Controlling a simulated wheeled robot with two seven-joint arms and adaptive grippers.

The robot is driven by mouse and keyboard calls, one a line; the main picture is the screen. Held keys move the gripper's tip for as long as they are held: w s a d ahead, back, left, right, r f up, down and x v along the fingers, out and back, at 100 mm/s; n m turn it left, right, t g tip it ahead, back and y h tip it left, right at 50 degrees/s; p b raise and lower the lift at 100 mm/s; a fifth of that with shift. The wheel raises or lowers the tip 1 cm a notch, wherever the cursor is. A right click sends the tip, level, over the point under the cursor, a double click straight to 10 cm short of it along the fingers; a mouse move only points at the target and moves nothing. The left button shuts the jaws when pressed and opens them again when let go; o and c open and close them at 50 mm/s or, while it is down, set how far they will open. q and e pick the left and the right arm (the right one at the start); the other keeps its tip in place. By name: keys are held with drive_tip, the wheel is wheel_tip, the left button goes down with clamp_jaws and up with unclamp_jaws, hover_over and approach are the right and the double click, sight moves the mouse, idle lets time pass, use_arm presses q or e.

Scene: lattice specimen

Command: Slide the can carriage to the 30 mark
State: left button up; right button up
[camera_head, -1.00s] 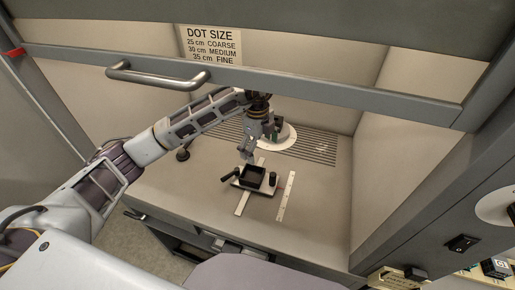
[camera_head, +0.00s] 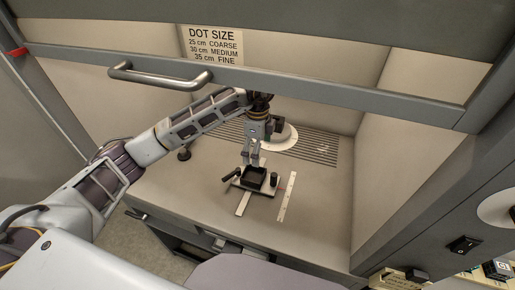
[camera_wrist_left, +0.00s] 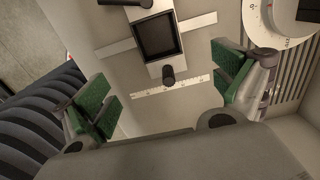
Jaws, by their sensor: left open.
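The carriage (camera_head: 254,179) is a pale plate bearing a black square open tray, with a black handle on its left and a black knob on its right. It sits across a white rail (camera_head: 243,204) on the cabinet floor. A white marked scale (camera_head: 287,196) lies to its right; its numbers are too small to read. My left gripper (camera_head: 253,161) is over the carriage's far side, fingers down. In the left wrist view its green-padded fingers (camera_wrist_left: 168,88) are wide apart and empty, with the carriage knob (camera_wrist_left: 168,75) seen between them. My right gripper is not in view.
A round white dial plate (camera_head: 283,137) with a dark fixture stands behind the carriage, by a slotted grille (camera_head: 318,147). A raised sash with a bar handle (camera_head: 160,76) crosses above my arm. A small black knob (camera_head: 184,154) stands left. The floor right of the scale is clear.

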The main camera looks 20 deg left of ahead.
sight(257, 180)
use_arm(q)
drive_tip(key=shift+f+p, duration=0.9)
drive_tip(key=shift+f, duration=5.9)
drive_tip(key=shift+s, duration=0.1)
drive_tip(key=c, duration=1.5)
